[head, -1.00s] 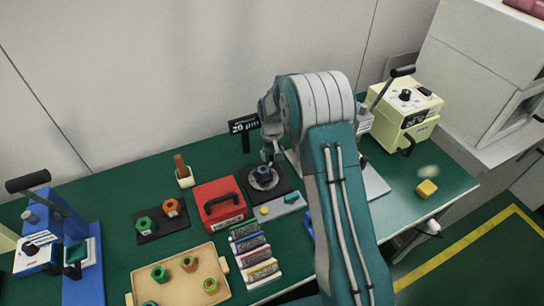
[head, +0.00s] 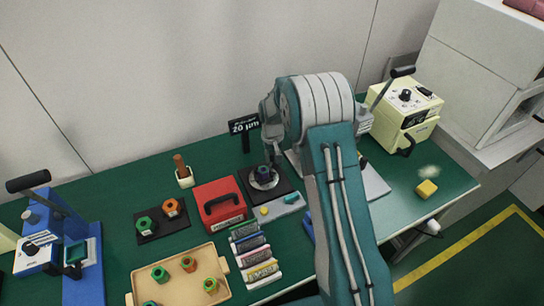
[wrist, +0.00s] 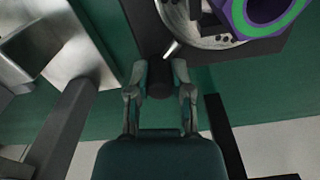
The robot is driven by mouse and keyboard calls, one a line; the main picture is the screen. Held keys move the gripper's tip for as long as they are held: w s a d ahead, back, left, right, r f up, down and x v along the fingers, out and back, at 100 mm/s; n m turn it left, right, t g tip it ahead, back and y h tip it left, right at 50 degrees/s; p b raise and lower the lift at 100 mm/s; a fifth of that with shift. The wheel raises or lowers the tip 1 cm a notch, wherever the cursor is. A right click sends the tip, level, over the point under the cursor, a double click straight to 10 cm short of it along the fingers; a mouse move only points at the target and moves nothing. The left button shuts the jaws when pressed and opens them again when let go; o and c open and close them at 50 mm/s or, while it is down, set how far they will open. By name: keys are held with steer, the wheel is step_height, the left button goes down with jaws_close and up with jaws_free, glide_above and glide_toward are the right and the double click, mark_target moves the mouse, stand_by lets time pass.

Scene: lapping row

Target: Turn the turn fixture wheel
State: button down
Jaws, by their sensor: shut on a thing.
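The turn fixture wheel (head: 265,185) is a grey metal disc on a dark base plate near the back middle of the green bench. A dark hex part stands on it. In the wrist view the disc (wrist: 198,38) shows at the top, with a purple and green hex part (wrist: 237,22) on it. My gripper (wrist: 160,72) is at the near edge of the disc, with its fingers shut on a dark round knob (wrist: 159,78). In the head view my arm partly hides the gripper.
A "20 µm" sign (head: 244,125) stands behind the wheel. A red box (head: 221,190) with a black handle is left of it. A wooden tray (head: 145,283) is at front left.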

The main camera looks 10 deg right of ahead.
mark_target(286, 188)
steer(key=shift+s+d+f+m, duration=0.1)
steer(key=shift+s+d+m, duration=0.35)
steer(key=shift+m, duration=0.3)
steer(key=shift+s+d+f+m, duration=0.1)
steer(key=shift+s+d+m, duration=0.25)
steer(key=shift+m, duration=0.4)
steer(key=shift+s+d+m, duration=0.25)
steer(key=shift+s+m, duration=0.2)
steer(key=shift+m, duration=0.25)
steer(key=shift+s+d+m, duration=0.2)
steer(key=shift+s+m, duration=0.25)
steer(key=shift+m, duration=0.25)
steer(key=shift+s+d+m, duration=0.15)
steer(key=shift+s+m, duration=0.35)
steer(key=shift+m, duration=0.25)
steer(key=shift+s+d+m, duration=0.15)
steer(key=shift+s+m, duration=0.3)
steer(key=shift+m, duration=0.3)
steer(key=shift+s+m, duration=1)
steer(key=shift+m, duration=0.4)
steer(key=shift+s+a+m, duration=0.15)
steer(key=shift+s+m, duration=0.95)
steer(key=shift+m, duration=0.5)
steer(key=shift+s+a+m, duration=0.2)
steer(key=shift+s+m, duration=0.2)
steer(key=shift+m, duration=0.25)
steer(key=shift+s+a+m, duration=0.2)
steer(key=shift+s+m, duration=0.15)
steer(key=shift+m, duration=0.3)
steer(key=shift+s+a, duration=0.1)
